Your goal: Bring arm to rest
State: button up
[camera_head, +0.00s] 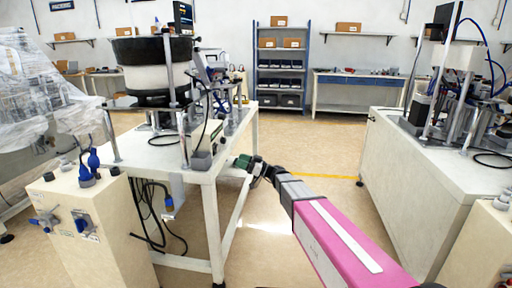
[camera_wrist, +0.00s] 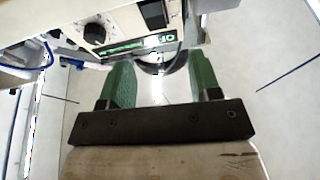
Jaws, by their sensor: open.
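My arm reaches forward from the lower right in the head view, with its pink link over the aisle. My gripper (camera_head: 248,164) is at the right side of the white bowl feeder table (camera_head: 205,170), near the control box on that table. In the wrist view my gripper (camera_wrist: 160,85) has two green fingers set wide apart, with nothing held between them. Ahead of the fingers is a control box (camera_wrist: 110,30) with a black knob and a lit green display. Whether the fingers touch the box or table cannot be told.
A black and white feeder bowl (camera_head: 152,70) stands on the left table. A cream cabinet (camera_head: 95,225) with blue fittings is at front left. Another machine bench (camera_head: 425,165) stands at right. The floor between is clear back to a shelf rack (camera_head: 282,62).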

jog(key=s+d+f+m+g+h, duration=0.1)
jog(key=s+d+f+m+h, duration=0.7)
jog(key=s+d+f+h, duration=0.55)
jog(key=s+d+f+m+h, duration=0.4)
jog(key=s+d, duration=0.1)
jog(key=d, duration=0.5)
jog(key=s+d+f+m+h, duration=0.4)
jog(key=d, duration=0.6)
jog(key=shift+s+f+m+g, duration=0.15)
jog(key=shift+s+m+g, duration=0.15)
jog(key=shift+s, duration=0.05)
